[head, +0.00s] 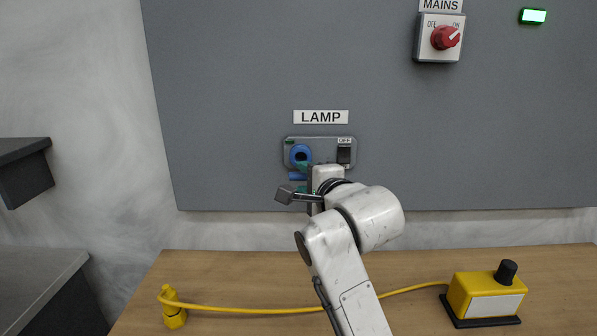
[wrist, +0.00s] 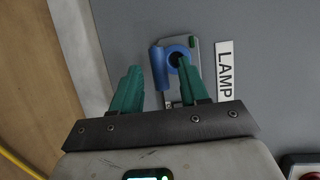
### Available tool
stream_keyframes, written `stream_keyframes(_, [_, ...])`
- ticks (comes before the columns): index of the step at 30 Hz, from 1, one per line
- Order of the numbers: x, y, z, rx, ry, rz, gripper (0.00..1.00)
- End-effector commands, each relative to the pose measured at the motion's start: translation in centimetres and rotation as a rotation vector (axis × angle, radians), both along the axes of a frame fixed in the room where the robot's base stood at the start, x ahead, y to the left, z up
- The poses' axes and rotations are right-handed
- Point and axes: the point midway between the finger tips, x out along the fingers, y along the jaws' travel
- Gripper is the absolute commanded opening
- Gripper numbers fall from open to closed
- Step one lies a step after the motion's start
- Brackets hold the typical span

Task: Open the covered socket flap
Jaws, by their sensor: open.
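The covered socket (head: 293,151) is a blue ring with a dark opening, on a grey plate under the LAMP label; it also shows in the wrist view (wrist: 172,48). Its blue flap (head: 295,176) appears swung down below the ring, leaving the opening in sight; in the wrist view the flap (wrist: 157,70) stands beside the ring. My gripper (head: 302,178) is open, with green fingers (wrist: 158,65) apart and the flap in the picture between them. One fingertip overlaps the ring in the wrist view; I cannot tell whether it touches. My wrist hides part of the plate.
A black switch (head: 344,154) marked OFF sits right of the socket, close to my wrist. A red MAINS knob (head: 445,37) is at upper right. On the wooden bench (head: 230,275) a yellow cable (head: 250,310) joins a yellow plug (head: 173,308) to a yellow box (head: 485,298).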

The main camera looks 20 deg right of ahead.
Motion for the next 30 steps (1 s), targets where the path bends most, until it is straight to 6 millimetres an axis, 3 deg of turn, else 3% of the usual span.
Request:
stream_keyframes(3, [1.9, 0.1, -0.2, -0.001, 0.000, -0.001, 0.44])
stream_keyframes(9, [3.8, 0.4, -0.5, -0.002, -0.001, 0.000, 0.44])
stream_keyframes(21, [4.4, 0.4, -0.7, -0.001, -0.002, 0.000, 0.44])
stream_keyframes(30, [4.4, 0.4, -0.7, -0.001, -0.002, 0.000, 0.17])
